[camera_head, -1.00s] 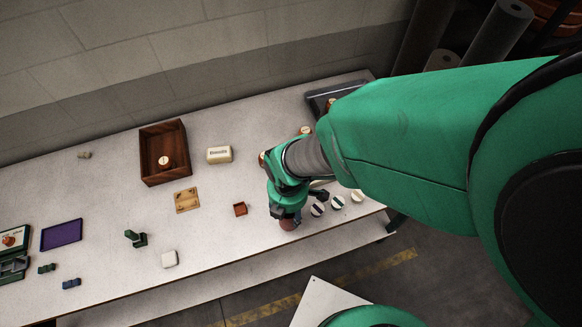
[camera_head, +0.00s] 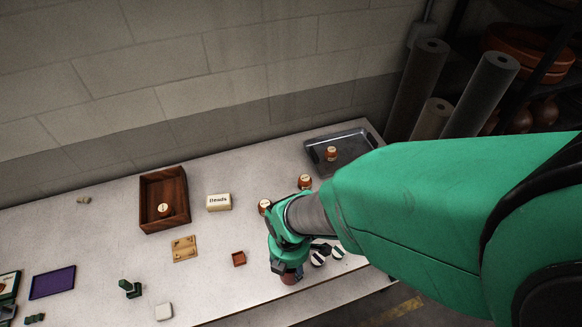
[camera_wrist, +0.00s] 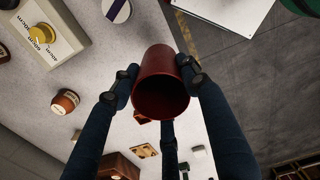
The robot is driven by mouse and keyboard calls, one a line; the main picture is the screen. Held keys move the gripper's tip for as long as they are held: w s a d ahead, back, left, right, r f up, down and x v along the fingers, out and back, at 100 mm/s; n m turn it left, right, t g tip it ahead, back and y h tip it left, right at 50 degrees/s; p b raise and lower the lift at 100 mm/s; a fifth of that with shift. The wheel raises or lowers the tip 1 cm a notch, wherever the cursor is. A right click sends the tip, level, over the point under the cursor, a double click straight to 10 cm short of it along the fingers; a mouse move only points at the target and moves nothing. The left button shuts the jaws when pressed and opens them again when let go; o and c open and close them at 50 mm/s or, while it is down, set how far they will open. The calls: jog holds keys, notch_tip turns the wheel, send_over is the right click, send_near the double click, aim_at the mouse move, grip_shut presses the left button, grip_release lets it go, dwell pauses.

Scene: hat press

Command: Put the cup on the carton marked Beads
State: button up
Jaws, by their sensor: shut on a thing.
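A dark red cup (camera_wrist: 163,75) is held between the fingers of my gripper (camera_wrist: 163,80) in the wrist view, with its dark round opening toward the camera. In the head view the cup (camera_head: 290,278) shows just below my gripper (camera_head: 289,268), near the table's front edge. The carton (camera_head: 218,202), a small cream block with dark lettering that seems to read Beads, stands on the table behind and left of the cup. Its top looks bare. I cannot make out the carton in the wrist view.
A wooden box (camera_head: 147,215) with a labelled jar inside stands left of the carton. A small red tray (camera_head: 239,259), a wooden plate (camera_head: 184,249) and a white block (camera_head: 163,312) lie in front. Jars (camera_head: 305,182) and a dark metal tray (camera_head: 318,148) are at right. My arm hides part of the table.

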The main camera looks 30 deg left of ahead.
jog(key=shift+w+a+r, duration=0.2)
jog(key=shift+w+a, duration=0.05)
jog(key=shift+a, duration=0.35)
jog(key=w+a+r+p, duration=0.2)
jog(key=a, duration=0.8)
jog(key=w+a+r+n+p, duration=0.1)
jog(key=w+a+p, duration=0.2)
jog(key=a, duration=0.8)
jog(key=shift+w+a+r, duration=0.25)
jog(key=shift+a+r, duration=0.05)
jog(key=shift+r, duration=0.1)
jog(key=shift+w+a, duration=0.1)
jog(key=w+a+f, duration=0.1)
jog(key=w+a, duration=0.6)
jog(key=a, duration=0.5)
jog(key=shift+w+a+f, duration=0.2)
jog(key=shift+w+a, duration=0.05)
jog(key=shift+a, duration=0.15)
jog(key=shift+a, duration=0.1)
